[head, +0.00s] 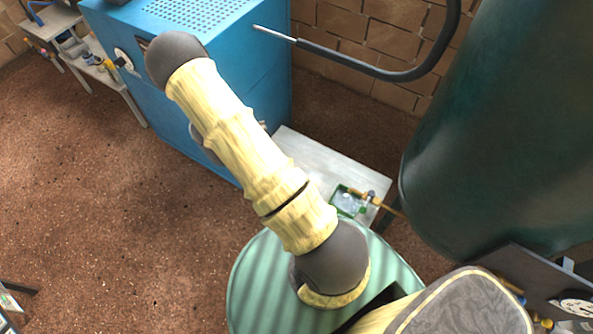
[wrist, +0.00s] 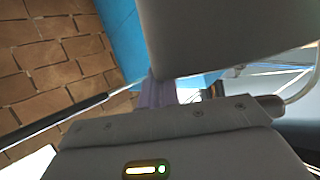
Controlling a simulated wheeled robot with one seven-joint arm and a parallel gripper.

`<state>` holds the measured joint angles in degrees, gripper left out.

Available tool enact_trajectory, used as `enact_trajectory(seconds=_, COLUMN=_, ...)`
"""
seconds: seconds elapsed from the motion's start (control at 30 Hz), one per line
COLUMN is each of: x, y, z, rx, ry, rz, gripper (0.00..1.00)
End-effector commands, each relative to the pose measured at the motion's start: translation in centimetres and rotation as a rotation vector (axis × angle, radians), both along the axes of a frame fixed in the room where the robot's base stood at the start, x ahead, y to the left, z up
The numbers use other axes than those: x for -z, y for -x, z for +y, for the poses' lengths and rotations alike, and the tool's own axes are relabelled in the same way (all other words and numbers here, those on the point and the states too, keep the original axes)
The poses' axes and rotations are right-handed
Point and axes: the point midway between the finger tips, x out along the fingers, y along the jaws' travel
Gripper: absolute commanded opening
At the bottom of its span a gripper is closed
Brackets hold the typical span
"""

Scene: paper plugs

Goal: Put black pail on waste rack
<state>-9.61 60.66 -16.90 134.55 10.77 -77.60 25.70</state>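I cannot make out a black pail or a waste rack for sure in either view. In the head view my arm reaches up and left across the picture, in front of the blue machine, and hides my gripper. In the wrist view the grey body of my gripper (wrist: 160,92) fills the lower part, with a small green light on it. A large plain grey block (wrist: 225,35) covers the upper middle; I cannot tell what it is or whether it is held. The fingertips are not clear.
A blue machine (head: 245,75) stands behind my arm by a brick wall (head: 350,40). A pale bench (head: 315,160) carries a small green tray (head: 347,201). A big dark green tank (head: 490,130) stands at the right. A low bench (head: 130,102) is far left. Brown floor (head: 90,220) at left is clear.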

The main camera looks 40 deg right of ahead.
Motion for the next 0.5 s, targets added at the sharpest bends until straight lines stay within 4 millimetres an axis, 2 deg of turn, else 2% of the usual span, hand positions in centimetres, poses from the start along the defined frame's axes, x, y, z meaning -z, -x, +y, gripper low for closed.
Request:
enact_trajectory(seconds=0.03, x=1.7, y=-0.2, z=-0.8, rx=0.032, ry=-0.001, rz=-0.006, gripper=0.0)
enact_trajectory(seconds=0.5, x=8.1, y=0.3, z=-7.5, rx=0.315, ry=-0.006, rz=-0.007, gripper=0.0)
